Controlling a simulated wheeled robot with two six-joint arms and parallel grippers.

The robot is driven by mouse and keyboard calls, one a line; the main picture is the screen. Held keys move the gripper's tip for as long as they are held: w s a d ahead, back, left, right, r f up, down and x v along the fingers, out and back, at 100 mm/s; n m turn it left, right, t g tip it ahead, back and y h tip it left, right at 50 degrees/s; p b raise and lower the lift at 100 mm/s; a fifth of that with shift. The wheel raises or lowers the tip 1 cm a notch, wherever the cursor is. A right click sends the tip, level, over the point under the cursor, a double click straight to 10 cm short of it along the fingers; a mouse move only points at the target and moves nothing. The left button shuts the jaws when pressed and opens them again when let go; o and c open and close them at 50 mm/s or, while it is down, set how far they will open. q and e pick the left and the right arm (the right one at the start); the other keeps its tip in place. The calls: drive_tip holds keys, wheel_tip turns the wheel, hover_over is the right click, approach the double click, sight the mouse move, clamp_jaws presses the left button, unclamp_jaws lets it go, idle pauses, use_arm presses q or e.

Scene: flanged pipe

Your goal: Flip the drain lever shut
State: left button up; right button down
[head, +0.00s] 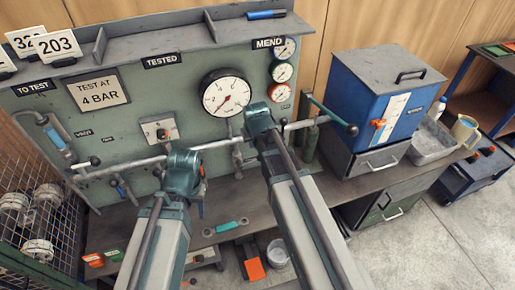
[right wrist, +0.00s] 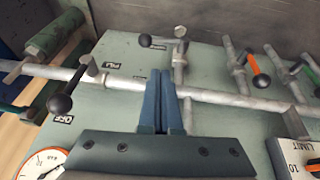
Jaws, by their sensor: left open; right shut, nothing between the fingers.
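A pale horizontal pipe (right wrist: 215,97) crosses the green test panel (head: 60,110). In the right wrist view a short branch (right wrist: 178,65) leaves it, with a black-knobbed lever (right wrist: 162,41) lying across the branch. Another black-knobbed lever (right wrist: 77,84) sits on the pipe beside an OFF label (right wrist: 66,119). Labels are upside down and I cannot read which lever is the drain. My right gripper (right wrist: 161,88) is shut and empty, its fingertips by the pipe near the branch; it shows in the head view (head: 258,115). My left gripper (head: 185,160) is open at the pipe, left of it.
Orange-handled (right wrist: 253,66) and green-handled (right wrist: 296,67) valves are at the right of the right wrist view. A pressure gauge (head: 226,93) is above the pipe. A blue cabinet (head: 375,100) stands on the bench at right. A teal-ended tool (head: 226,227) lies on the bench.

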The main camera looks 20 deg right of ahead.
drive_tip(key=b, duration=1.3)
approach(256, 160)
drive_tip(key=x, duration=0.6)
drive_tip(key=shift+w+a+f, duration=0.25)
drive_tip(key=shift+w+a, duration=0.15)
drive_tip(key=shift+a, duration=0.05)
drive_tip(key=shift+f, duration=0.1)
drive_tip(key=shift+d+f+b, duration=0.55)
drive_tip(key=shift+f+b, duration=0.25)
drive_tip(key=shift+b, duration=0.2)
drive_tip(key=shift+r, duration=0.1)
drive_tip(key=shift+d+r, duration=0.1)
drive_tip(key=shift+r, duration=0.05)
